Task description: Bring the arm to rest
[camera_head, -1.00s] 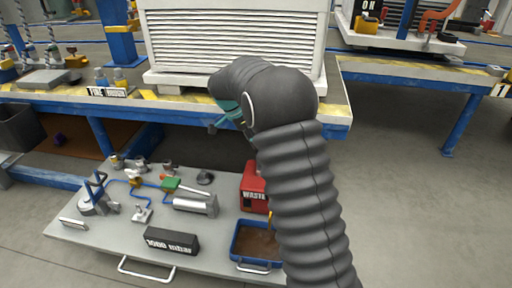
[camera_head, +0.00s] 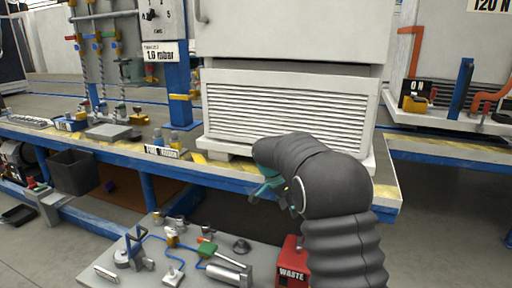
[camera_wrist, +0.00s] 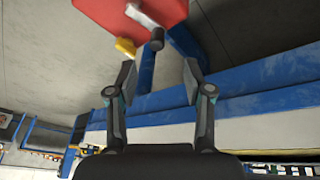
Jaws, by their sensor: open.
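My gripper shows in the wrist view (camera_wrist: 160,82) with its two dark fingers spread apart and nothing between them. In the head view my gripper (camera_head: 272,192) is small and partly hidden behind my grey sleeved arm, which bends in front of the bench edge. A blue bench frame (camera_wrist: 250,88) runs behind the fingers in the wrist view. A red object (camera_wrist: 130,15) with a yellow part lies beyond the fingertips at the top.
A white louvred cabinet (camera_head: 290,110) stands on the blue bench (camera_head: 100,150) behind my arm. A low grey board (camera_head: 150,277) with fittings and a red WASTE box (camera_head: 292,268) lies below. Open floor (camera_head: 450,235) is at the right.

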